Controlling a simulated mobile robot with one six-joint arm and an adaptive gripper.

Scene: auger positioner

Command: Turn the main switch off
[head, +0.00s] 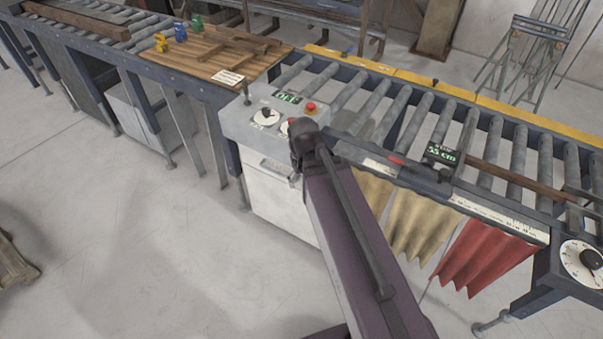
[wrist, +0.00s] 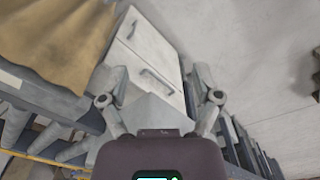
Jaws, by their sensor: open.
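The grey control panel (head: 238,122) stands at the head of the roller conveyor. It carries a rotary switch with a dark knob on a white disc (head: 266,115), a red push button (head: 310,107) and a lit green display (head: 287,98). A second white disc with some red (head: 285,128) is partly hidden by my arm. The labels are too small to read, so I cannot tell which control is the main switch. In the wrist view my gripper (wrist: 158,80) is open and empty, with the white drawer cabinet (wrist: 140,45) beyond its fingers. My gripper is not distinguishable in the head view.
The roller conveyor (head: 400,115) runs right, with a wooden bar and a "35 cm" display (head: 441,154). Tan (head: 415,225) and red (head: 487,255) curtains hang below. A large dial (head: 583,262) is at the right. A wooden board (head: 195,62) lies left. The front floor is clear.

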